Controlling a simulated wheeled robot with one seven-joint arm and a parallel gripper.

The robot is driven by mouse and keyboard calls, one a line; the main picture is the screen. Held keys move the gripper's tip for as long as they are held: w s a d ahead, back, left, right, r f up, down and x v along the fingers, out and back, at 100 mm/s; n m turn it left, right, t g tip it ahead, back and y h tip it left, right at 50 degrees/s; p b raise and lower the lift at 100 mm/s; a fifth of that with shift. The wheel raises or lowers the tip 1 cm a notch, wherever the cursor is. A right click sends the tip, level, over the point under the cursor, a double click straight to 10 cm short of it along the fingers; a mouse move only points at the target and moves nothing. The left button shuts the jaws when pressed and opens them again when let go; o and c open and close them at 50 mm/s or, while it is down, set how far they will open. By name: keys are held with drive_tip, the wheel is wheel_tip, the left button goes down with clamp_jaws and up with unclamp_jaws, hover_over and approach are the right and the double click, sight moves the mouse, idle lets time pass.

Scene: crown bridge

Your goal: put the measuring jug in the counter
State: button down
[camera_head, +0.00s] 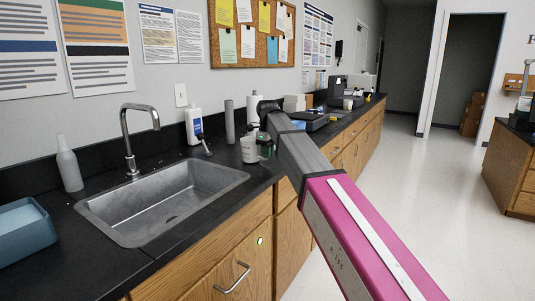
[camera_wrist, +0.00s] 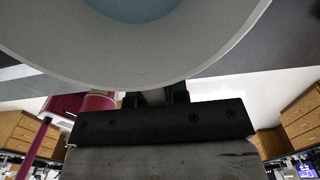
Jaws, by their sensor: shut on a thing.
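The measuring jug (camera_head: 248,151) is a small whitish cup with markings, in the head view beyond the right end of the sink. It appears upright over the dark counter (camera_head: 225,168); I cannot tell whether its base touches. My gripper (camera_head: 265,147) is at its right side, partly hidden by my arm. In the wrist view the jug (camera_wrist: 150,75) fills the top as a large pale round shape with a bluish inside. My gripper (camera_wrist: 156,97) shows just below it, shut on a narrow pale part of it, probably the handle.
A steel sink (camera_head: 120,213) with a tall faucet (camera_head: 128,135) lies left of the jug. A white bottle (camera_head: 193,125), a grey cylinder (camera_head: 229,122) and another pale bottle (camera_head: 69,165) stand near the wall. A blue tub (camera_head: 25,230) is at far left.

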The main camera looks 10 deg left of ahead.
drive_tip(key=shift+f, duration=0.15)
drive_tip(key=c, duration=1.1)
unclamp_jaws()
wheel_tip(320, 180, up, 12)
drive_tip(key=shift+r, duration=0.1)
